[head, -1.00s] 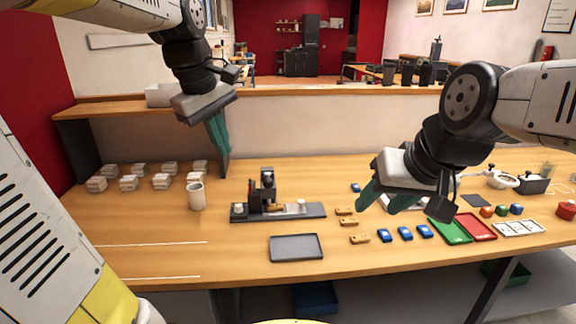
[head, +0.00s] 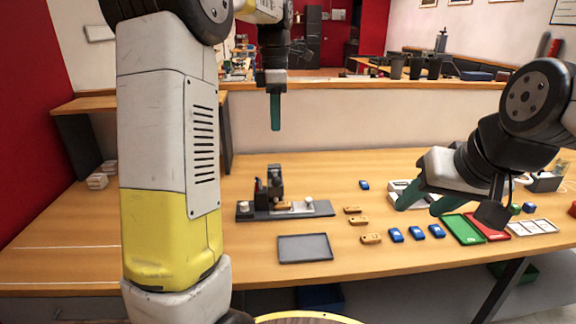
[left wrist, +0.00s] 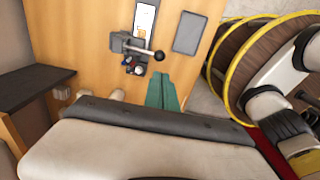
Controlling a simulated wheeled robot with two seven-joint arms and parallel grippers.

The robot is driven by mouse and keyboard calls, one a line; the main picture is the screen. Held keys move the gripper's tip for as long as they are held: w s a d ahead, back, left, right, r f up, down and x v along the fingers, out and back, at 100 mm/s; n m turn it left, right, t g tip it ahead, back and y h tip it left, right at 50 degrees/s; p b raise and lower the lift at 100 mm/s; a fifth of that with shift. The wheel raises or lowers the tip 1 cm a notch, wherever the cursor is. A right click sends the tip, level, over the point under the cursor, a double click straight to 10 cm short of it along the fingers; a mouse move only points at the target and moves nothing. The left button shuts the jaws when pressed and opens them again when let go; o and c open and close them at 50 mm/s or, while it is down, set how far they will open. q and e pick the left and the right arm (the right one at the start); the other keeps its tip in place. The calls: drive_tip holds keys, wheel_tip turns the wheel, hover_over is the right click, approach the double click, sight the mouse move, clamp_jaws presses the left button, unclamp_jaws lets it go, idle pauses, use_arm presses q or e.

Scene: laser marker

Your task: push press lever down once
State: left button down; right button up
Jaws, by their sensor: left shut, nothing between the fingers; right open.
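The dark laser marker (head: 275,183) stands on a long grey base (head: 313,209) near the table's middle. In the left wrist view its press lever (left wrist: 141,51) shows as a metal rod ending in a black ball knob (left wrist: 158,56). In the head view the lever is too small to make out clearly. My left gripper (head: 275,112) is shut and empty, pointing down, high above the marker in the picture. In the left wrist view its teal fingers (left wrist: 166,92) lie just beside the knob, apparently not touching it. My right gripper (head: 424,203) is open over the table's right part.
A grey tray (head: 305,248) lies in front of the marker. Tan blocks (head: 358,221) and blue blocks (head: 396,235) lie to its right. Green (head: 462,229) and red trays sit further right. My left arm hides much of the table's left side.

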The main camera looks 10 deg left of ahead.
use_arm(q)
wheel_tip(320, 180, down, 14)
idle(0.6)
